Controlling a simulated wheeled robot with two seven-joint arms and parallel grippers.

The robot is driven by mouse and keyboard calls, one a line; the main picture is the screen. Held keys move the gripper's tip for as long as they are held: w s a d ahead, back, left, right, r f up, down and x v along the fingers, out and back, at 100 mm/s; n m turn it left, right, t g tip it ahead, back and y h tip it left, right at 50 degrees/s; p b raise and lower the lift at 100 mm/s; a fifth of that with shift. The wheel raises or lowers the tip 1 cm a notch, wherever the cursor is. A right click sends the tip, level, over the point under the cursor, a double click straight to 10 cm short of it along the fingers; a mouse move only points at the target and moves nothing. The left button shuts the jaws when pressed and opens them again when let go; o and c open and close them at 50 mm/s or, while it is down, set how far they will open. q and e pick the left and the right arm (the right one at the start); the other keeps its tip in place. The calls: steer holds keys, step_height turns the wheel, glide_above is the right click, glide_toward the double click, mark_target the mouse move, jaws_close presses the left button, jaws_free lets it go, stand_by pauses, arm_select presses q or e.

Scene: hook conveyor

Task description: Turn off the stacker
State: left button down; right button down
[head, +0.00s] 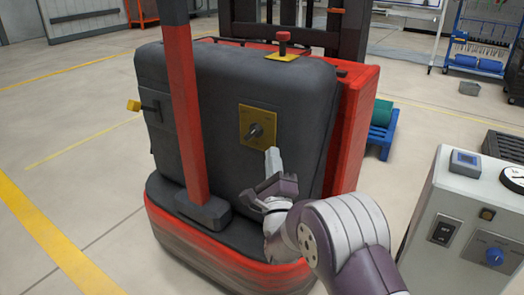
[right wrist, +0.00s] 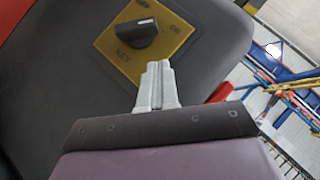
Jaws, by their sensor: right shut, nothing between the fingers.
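The stacker (head: 335,150) is a red and dark grey machine in the middle of the head view. A yellow plate (head: 247,118) with a dark key knob (head: 256,131) is on its grey panel. In the right wrist view the plate (right wrist: 170,58) reads "KEY" and the black knob (right wrist: 137,33) is at top. My right gripper (head: 271,152) is shut and empty, its tips just below and right of the plate in the head view. In the right wrist view its fingertips (right wrist: 158,64) are below the knob, apart from it. My left gripper is not in view.
A red post (head: 183,100) stands in front of the panel on the left. A red button (head: 283,37) sits on top, and a yellow lever (head: 134,105) sticks out left. A control box (head: 465,225) with switches stands at right. Floor at left is clear.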

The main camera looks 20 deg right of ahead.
mark_target(261, 129)
steer(key=shift+w+a+r+b, duration=0.35)
steer(key=shift+w+a+r, duration=0.1)
steer(key=shift+w+r, duration=0.3)
steer(key=shift+w+a+r+b, duration=0.3)
steer(key=shift+w+a+r, duration=0.1)
steer(key=shift+w+r, duration=0.3)
